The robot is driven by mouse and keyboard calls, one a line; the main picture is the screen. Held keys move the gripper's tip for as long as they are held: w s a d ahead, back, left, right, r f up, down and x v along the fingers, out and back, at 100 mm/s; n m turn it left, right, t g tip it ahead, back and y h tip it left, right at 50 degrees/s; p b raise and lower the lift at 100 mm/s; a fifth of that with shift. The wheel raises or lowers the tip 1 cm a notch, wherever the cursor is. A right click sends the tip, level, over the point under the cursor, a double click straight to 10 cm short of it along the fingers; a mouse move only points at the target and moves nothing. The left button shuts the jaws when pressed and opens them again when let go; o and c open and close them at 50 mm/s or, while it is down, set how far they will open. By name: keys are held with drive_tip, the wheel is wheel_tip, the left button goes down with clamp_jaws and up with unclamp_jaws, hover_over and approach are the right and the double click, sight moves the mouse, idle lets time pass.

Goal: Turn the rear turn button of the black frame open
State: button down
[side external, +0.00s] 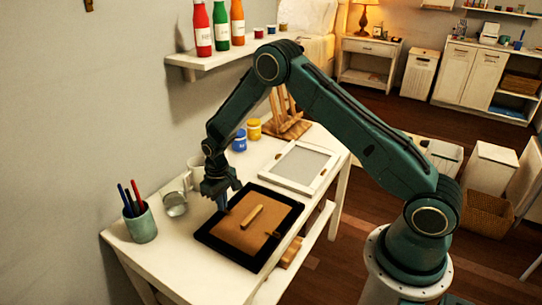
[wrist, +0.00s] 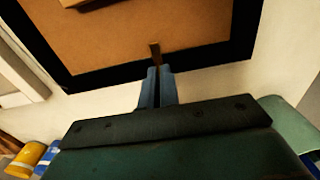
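The black frame (side external: 237,264) lies flat on the white table, its brown backing board (side external: 230,231) facing up. It also shows in the wrist view (wrist: 95,78). The rear turn button (wrist: 155,50) is a small brown tab on the wall-side edge; it points across the edge between board and frame. My gripper (side external: 222,204) points down at that edge. In the wrist view its blue fingers (wrist: 158,70) are close together, with the tab's outer end between their tips. Another turn button (side external: 275,234) sits on the opposite edge.
A wooden bar (side external: 252,216) lies on the board's middle. A white frame (side external: 300,166) lies just behind. A pen cup (side external: 140,222) and a metal cup (side external: 174,203) stand at left. Blue and yellow jars (side external: 253,129) and a wooden rack (side external: 287,125) stand farther back.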

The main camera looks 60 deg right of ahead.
drive_tip(key=shift+n, duration=0.3)
drive_tip(key=n, duration=0.9)
drive_tip(key=shift+n, duration=0.3)
drive_tip(key=n, duration=0.3)
drive_tip(key=shift+n, duration=2.5)
drive_tip(key=c, duration=1.6)
unclamp_jaws()
drive_tip(key=shift+c, duration=0.2)
